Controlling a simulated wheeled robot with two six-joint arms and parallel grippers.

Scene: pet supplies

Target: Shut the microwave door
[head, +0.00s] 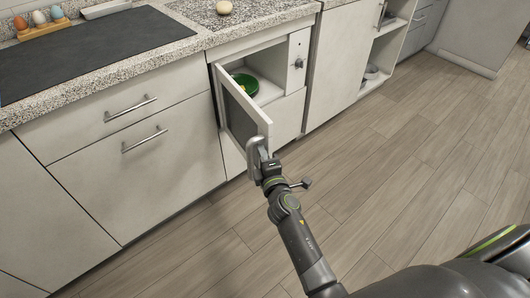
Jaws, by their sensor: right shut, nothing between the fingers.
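The microwave (299,52) is built into the cabinets below the granite counter. Its door (240,112) is hinged on the left and stands open toward me. A green bowl (245,84) sits inside the white cavity. A control panel with a knob is on the microwave's right side. My right gripper (254,146) is shut and empty at the free edge of the door, close to the door's handle. I cannot tell whether it touches the handle. My left gripper is not in view.
The counter (180,55) above holds a dark cooktop (90,60), an egg holder (42,25) and a round pale item (224,8). Drawers with bar handles lie left of the microwave. An open shelf (385,50) stands to the right. The wooden floor (400,160) is clear.

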